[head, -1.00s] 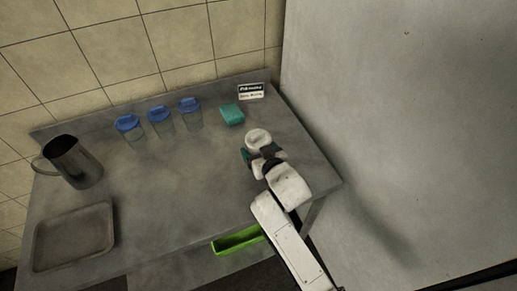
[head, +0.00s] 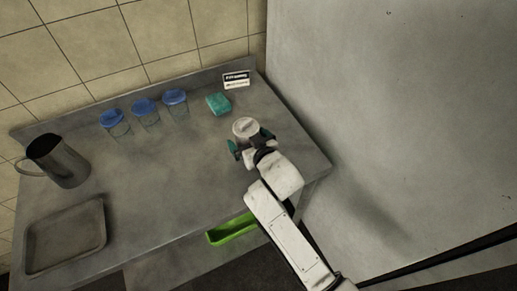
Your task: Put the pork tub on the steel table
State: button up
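A small round tub with a whitish lid (head: 246,127) is at the right part of the steel table (head: 180,185), and appears to stand upright on it. I take it for the pork tub; no label can be read. My gripper (head: 250,141) is at the tub's near side, with its dark teal fingers spread to the left and right of it. The fingers look open and apart from the tub's sides. The tub's lower part is partly hidden by the gripper.
Several other items are on the table: three blue-lidded containers (head: 145,108), a teal block (head: 218,104), a small sign (head: 236,80), a metal jug (head: 60,163) and a tray (head: 66,238). A green bin (head: 232,229) is below the front edge. A large grey panel (head: 400,110) stands right.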

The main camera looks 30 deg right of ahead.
jog(key=v, duration=1)
jog(key=shift+s+r+b, duration=0.25)
jog(key=shift+s+b, duration=0.05)
jog(key=shift+s, duration=0.05)
jog(key=s+d+f+g, duration=0.1)
jog(key=s, duration=0.1)
jog(key=s+d+f+g, duration=0.1)
jog(key=f, duration=0.1)
jog(key=s+d+f+g+h, duration=0.1)
jog(key=s, duration=0.1)
jog(key=shift+s+d+f+m, duration=0.3)
jog(key=shift+d, duration=0.1)
jog(key=s+d+f+g, duration=0.2)
jog(key=s+f+g, duration=0.1)
jog(key=s, duration=0.8)
jog(key=s+d+f+g, duration=0.1)
jog(key=s+f+g, duration=0.2)
jog(key=s+g, duration=0.3)
jog(key=s, duration=0.4)
jog(key=shift+s+d+g+y, duration=0.3)
jog(key=shift+s+d+y, duration=0.05)
jog(key=shift+s+y, duration=0.05)
jog(key=shift+c, duration=0.3)
